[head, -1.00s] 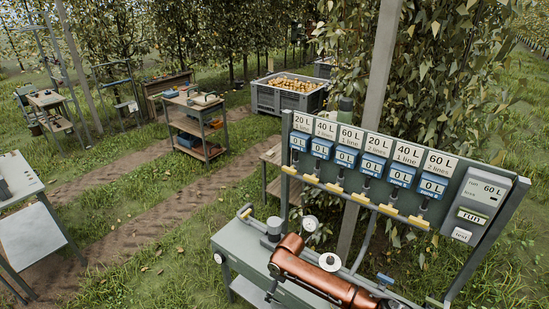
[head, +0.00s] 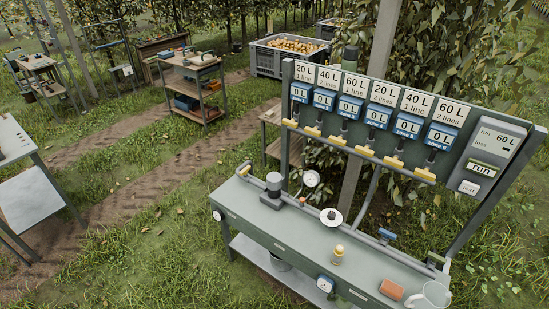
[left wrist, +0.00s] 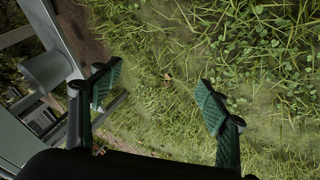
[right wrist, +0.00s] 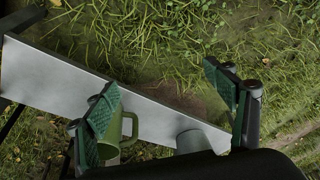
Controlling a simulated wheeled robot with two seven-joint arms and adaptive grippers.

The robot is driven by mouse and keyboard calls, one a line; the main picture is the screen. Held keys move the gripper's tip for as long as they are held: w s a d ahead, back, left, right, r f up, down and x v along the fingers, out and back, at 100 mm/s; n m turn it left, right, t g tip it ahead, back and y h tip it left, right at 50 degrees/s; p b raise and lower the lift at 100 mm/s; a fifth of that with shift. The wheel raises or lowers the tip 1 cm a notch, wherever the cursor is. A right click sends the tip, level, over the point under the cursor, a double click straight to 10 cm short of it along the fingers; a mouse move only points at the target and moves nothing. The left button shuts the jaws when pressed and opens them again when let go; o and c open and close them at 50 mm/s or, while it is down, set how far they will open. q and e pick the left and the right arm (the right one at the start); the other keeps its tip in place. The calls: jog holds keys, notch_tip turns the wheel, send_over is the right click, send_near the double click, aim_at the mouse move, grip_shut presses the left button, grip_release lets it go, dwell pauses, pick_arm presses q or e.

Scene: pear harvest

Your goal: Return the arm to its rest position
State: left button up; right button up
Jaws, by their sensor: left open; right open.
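Neither arm nor gripper shows in the head view. In the left wrist view my left gripper (left wrist: 158,95) is open, with grass and no object between its green-padded fingers. In the right wrist view my right gripper (right wrist: 163,98) is open and nothing is clasped between its fingers. A green mug (right wrist: 128,132) appears beyond its left finger, which partly hides it. A grey cylindrical thing (right wrist: 190,140) appears near the right finger, partly hidden by the dark gripper body.
The green bench (head: 290,240) stands in front, bearing a gauge (head: 311,178), a brass fitting (head: 338,254), an orange block (head: 391,290) and a pale mug (head: 432,296). A valve board (head: 388,90) rises behind it. A pale table (head: 30,195) stands left; grass lies between.

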pick_arm(q)
jog(key=s+a+f+m+g+y+b, duration=0.1)
jog(key=s+a+f+m, duration=0.3)
jog(key=s, duration=0.6)
jog(key=s+a+f+m+g+y+b, duration=0.1)
jog(key=s+a+f+m+g+b, duration=0.1)
jog(key=s+f, duration=0.4)
jog(key=s+a+m+g, duration=0.1)
jog(key=s+a+g, duration=0.1)
jog(key=s, duration=0.2)
jog(key=shift+s+m, duration=0.25)
jog(key=shift+m, duration=0.15)
pick_arm(e)
jog(key=s+d+f, duration=0.2)
jog(key=s+f, duration=0.2)
jog(key=s, duration=0.8)
jog(key=s+d+f+m+g+h, duration=0.1)
jog(key=s+d+f, duration=0.2)
jog(key=s, duration=0.8)
jog(key=s+d+f, duration=0.3)
jog(key=s+f, duration=0.2)
jog(key=s, duration=0.7)
jog(key=shift+s+f+m+g+h, duration=0.3)
jog(key=shift+s+f+m+g, duration=0.05)
jog(key=shift+m+g, duration=0.05)
